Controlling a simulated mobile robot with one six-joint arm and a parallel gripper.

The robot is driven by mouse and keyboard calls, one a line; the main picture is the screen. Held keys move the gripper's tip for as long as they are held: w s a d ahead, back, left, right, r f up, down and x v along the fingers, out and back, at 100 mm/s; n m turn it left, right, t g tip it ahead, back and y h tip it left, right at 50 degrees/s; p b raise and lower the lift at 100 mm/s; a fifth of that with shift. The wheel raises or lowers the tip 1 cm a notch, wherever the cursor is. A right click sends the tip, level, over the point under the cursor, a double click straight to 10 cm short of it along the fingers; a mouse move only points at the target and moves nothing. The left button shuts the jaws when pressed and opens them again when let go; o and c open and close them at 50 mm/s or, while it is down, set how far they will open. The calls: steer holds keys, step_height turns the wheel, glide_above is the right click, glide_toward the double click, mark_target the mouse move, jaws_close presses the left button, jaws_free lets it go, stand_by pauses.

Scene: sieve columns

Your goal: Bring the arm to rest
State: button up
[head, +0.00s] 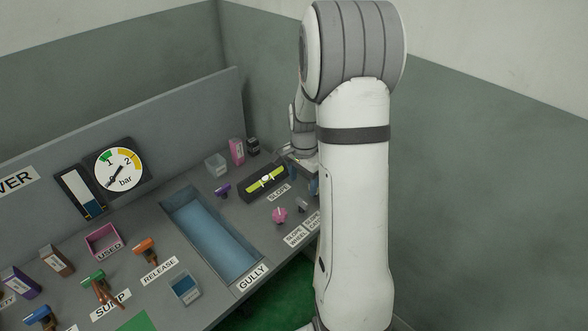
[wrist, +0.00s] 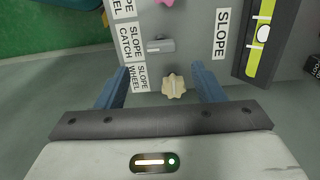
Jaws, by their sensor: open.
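My gripper (wrist: 160,82) is open in the wrist view, its two blue fingers spread apart. A beige scalloped knob (wrist: 174,87) shows between the fingers, nearer the right one; I cannot tell how far below them it is. Nothing is visibly held. In the head view my white arm (head: 353,200) stands upright right of the bench and hides most of the gripper.
The bench carries a yellow-green level (head: 265,180), a pink knob (head: 280,215), a small grey catch (wrist: 160,46), a blue gully (head: 212,235) and orange (head: 146,249) and green (head: 95,280) handles. A grey wall (head: 480,190) stands right of the arm.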

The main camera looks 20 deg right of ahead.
steer(key=s+a+r+n+t+p, duration=0.1)
steer(key=s+a+r+n+p, duration=0.3)
steer(key=s+a+r+n, duration=0.3)
steer(key=s+a+r+n+t+p, duration=0.1)
steer(key=s+a+r+n+p, duration=0.4)
steer(key=s+r, duration=0.7)
step_height(320, 180, up, 6)
steer(key=shift+s+a+f+n+t+p, duration=0.2)
steer(key=shift+a+n+t+p, duration=0.1)
steer(key=shift+a+n, duration=0.85)
